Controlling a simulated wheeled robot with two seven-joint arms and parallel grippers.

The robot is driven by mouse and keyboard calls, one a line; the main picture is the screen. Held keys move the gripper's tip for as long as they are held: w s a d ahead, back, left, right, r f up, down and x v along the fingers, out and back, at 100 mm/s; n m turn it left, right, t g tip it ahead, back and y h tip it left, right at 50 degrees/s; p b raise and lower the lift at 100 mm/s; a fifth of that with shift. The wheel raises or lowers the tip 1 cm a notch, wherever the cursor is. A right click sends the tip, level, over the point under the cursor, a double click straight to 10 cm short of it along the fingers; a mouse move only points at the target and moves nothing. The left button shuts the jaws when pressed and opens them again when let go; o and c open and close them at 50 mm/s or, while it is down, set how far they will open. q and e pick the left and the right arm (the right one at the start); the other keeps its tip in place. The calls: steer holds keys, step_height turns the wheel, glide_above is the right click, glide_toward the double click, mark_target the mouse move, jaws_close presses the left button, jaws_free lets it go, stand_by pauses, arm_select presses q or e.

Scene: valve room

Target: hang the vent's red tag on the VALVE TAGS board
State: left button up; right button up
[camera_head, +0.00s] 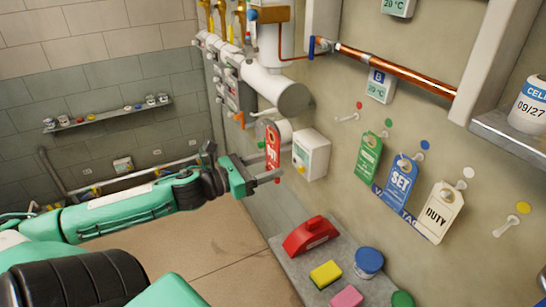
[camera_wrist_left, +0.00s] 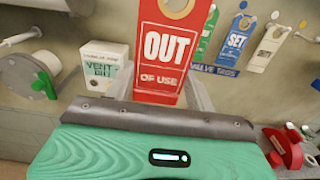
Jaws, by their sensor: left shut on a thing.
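My left gripper (camera_head: 268,174) is shut on the red "OUT OF USE" tag (camera_head: 272,146), holding it upright near the wall. In the left wrist view the tag (camera_wrist_left: 168,50) stands between the fingers, with a round hole at its top. The VALVE TAGS board (camera_head: 413,226) is on the wall to the right, its blue lettered strip partly hidden by tags. A green tag (camera_head: 368,158), a blue SET tag (camera_head: 399,180) and a white DUTY tag (camera_head: 438,212) hang there. The peg under the red dot (camera_head: 348,118) is bare. My right gripper is not in view.
A white box (camera_head: 312,154) is on the wall just right of the tag; it reads "VENT" in the left wrist view (camera_wrist_left: 103,66). A shelf (camera_head: 290,262) below holds a red object (camera_head: 311,236), sponges and a blue-lidded jar (camera_head: 369,262). A bare peg (camera_head: 510,221) has a yellow dot.

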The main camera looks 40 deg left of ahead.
arm_select(q)
steer(key=shift+w+d, duration=0.1)
steer(key=shift+w, duration=0.15)
steer(key=b+x, duration=0.5)
steer(key=x, duration=0.2)
steer(key=shift+w+b, duration=0.15)
steer(key=shift+b, duration=0.2)
stand_by(0.4)
